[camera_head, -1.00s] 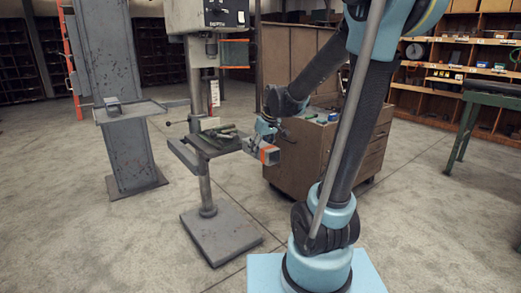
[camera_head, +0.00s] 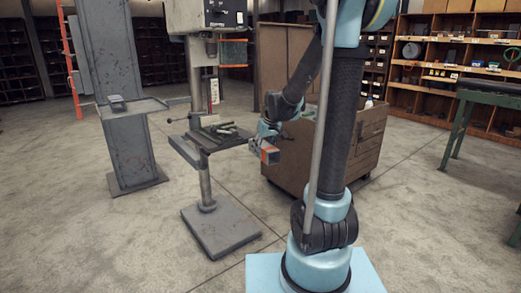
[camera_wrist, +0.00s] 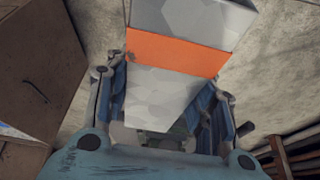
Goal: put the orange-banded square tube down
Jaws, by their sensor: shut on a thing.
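The orange-banded square tube (camera_wrist: 180,55) is grey with one wide orange band and fills the upper middle of the wrist view. My gripper (camera_wrist: 165,100) is shut on it, with a blue finger along each side. Floor shows behind the tube in the wrist view.
The drill press table (camera_head: 185,149) carries several dark parts and a vice-like piece. A brown cabinet (camera_head: 350,150) stands close behind my arm.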

